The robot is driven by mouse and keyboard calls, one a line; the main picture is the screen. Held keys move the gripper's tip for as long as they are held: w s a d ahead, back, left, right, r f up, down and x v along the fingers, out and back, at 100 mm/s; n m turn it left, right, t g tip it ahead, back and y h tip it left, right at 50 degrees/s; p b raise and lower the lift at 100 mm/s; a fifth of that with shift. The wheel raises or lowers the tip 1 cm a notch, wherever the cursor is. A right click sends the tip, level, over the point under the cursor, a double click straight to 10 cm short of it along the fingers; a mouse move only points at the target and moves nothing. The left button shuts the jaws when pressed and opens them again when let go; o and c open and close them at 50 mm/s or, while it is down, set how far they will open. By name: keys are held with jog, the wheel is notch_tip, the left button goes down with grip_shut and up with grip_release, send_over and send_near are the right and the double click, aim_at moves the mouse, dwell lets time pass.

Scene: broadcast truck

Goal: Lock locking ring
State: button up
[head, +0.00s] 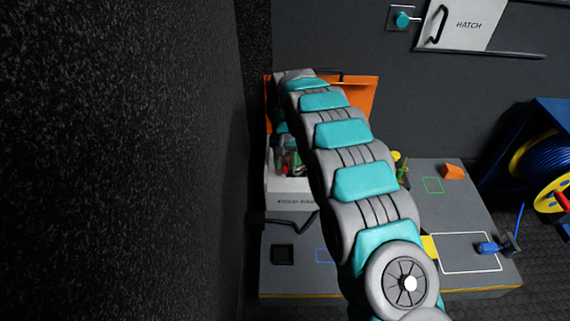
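I cannot make out a locking ring for certain. My arm reaches away to the back left and bends down at its far end, over a white-grey box (290,201) with an orange back panel. My gripper (284,152) is mostly hidden behind my own arm, in or just above this box. Small red and green details show beside it. I cannot see its fingertips or whether it holds anything. A blue connector (488,248) with a dark end piece lies at the right of the grey bench, by a white outlined rectangle.
The grey bench (455,205) carries an orange block (453,171), a green outline, a yellow piece (429,246) and a black square socket (283,254). A blue cable reel (548,165) stands at right. A dark wall closes the left side. A hatch panel (462,24) and teal knob (402,19) are behind.

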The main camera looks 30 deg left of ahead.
jog(key=shift+r, duration=0.1)
jog(key=shift+r, duration=3.8)
jog(key=d+r+m+p, duration=0.1)
jog(key=d+r, duration=0.4)
jog(key=d, duration=0.4)
jog(key=s+d+r+p, duration=0.1)
jog(key=d+r, duration=0.4)
jog(key=d, duration=0.3)
jog(key=d+r+m, duration=0.1)
jog(key=d+r, duration=0.4)
jog(key=d, duration=0.4)
jog(key=s+d+r+g+p, duration=0.1)
jog(key=s+d+r, duration=0.1)
jog(key=s+d, duration=0.4)
jog(key=s+d+r+p, duration=0.15)
jog(key=s+d, duration=0.25)
jog(key=d, duration=0.5)
jog(key=s+d+m, duration=0.1)
jog(key=s+d, duration=0.4)
jog(key=s, duration=0.5)
jog(key=s+d, duration=0.5)
jog(key=s, duration=0.6)
jog(key=shift+d+f+m+g+p, duration=0.15)
jog(key=shift+d+m+g+p, duration=0.1)
jog(key=shift+m+g+p, duration=0.2)
jog(key=shift+s, duration=0.1)
